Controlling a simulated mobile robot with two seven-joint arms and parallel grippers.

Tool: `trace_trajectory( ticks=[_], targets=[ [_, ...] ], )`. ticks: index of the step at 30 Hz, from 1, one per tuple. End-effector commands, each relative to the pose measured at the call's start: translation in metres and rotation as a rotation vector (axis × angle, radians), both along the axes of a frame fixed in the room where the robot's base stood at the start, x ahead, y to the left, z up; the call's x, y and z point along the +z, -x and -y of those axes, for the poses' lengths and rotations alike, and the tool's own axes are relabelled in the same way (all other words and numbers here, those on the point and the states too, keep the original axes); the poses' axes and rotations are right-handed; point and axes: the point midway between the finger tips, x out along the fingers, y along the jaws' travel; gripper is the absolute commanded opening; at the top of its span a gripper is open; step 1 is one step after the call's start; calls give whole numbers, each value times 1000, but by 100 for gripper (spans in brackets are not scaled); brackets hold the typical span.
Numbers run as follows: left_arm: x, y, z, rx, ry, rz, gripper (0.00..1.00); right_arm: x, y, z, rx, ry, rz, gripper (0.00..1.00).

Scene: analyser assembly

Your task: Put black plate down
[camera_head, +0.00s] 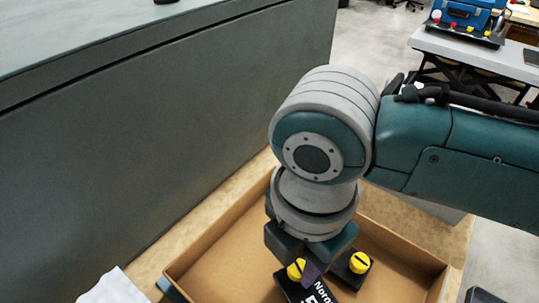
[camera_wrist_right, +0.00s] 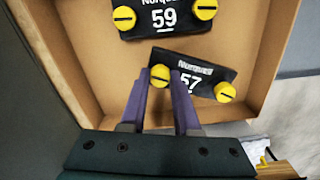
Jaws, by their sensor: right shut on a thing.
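A black plate marked 57 (camera_wrist_right: 200,77) has a yellow knob at each end. My right gripper (camera_wrist_right: 160,74) is shut on the knob near the start of its lettering, with one purple finger on either side. In the head view, this plate (camera_head: 308,290) is partly cut off by the bottom edge. There my right gripper (camera_head: 304,267) points down into an open cardboard box (camera_head: 225,262). I cannot tell whether the plate touches the box floor. A second black plate, marked 59 (camera_wrist_right: 163,20), lies in the box beside it. My left gripper is out of view.
A large dark grey cabinet (camera_head: 130,150) stands along the left of the box. A white cloth-like item (camera_head: 115,288) lies at the lower left. Bare box floor shows around the plates. A white table (camera_head: 470,50) stands far off at the upper right.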

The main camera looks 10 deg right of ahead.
Motion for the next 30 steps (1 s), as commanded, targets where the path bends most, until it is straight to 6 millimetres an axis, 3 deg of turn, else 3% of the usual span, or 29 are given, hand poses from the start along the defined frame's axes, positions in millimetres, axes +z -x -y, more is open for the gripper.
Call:
trace_trajectory(
  ticks=[1,4,16,17,18,24,30],
  targets=[
    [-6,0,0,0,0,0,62,-11,1,0,-1,1,-3,0],
    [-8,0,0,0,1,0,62,-21,0,0,-2,1,-2,0],
    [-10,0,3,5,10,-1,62,-26,0,0,0,0,-1,0],
    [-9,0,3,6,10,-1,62,-25,0,0,0,0,-1,32],
    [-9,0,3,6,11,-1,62,-25,0,0,0,0,-1,37],
    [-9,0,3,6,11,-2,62,-25,0,0,0,0,0,60],
    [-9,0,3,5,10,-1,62,-24,0,0,0,0,-1,60]
  ],
)
